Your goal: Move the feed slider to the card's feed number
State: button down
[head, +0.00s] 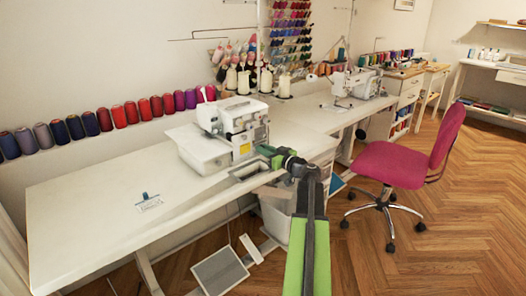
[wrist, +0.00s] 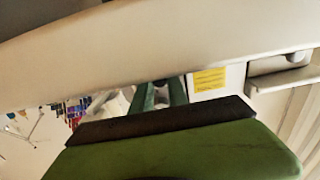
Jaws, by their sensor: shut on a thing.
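The white overlock machine (head: 232,125) stands on the long white table, with a yellow label on its front; this label (wrist: 209,79) also shows in the wrist view. My gripper (head: 267,151) is at the machine's lower right side. In the wrist view my gripper's green fingers (wrist: 162,94) reach in under a pale machine part and are close together on a small dark piece, which I take to be the feed slider. The slider's scale and position are hidden.
The white table (head: 85,215) is clear at left. Thread cones line the wall behind. A second sewing machine (head: 352,84) stands farther back right. A pink chair (head: 405,165) stands right of my arm. A pedal (head: 219,271) lies on the floor.

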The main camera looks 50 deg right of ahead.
jog(key=shift+s+d, duration=0.1)
jog(key=shift+d, duration=1.5)
jog(key=c, duration=1.3)
grip_release()
jog(key=shift+a, duration=0.1)
jog(key=shift+s, duration=0.1)
jog(key=s+a, duration=0.1)
jog(key=s, duration=1.6)
jog(key=shift+a, duration=0.15)
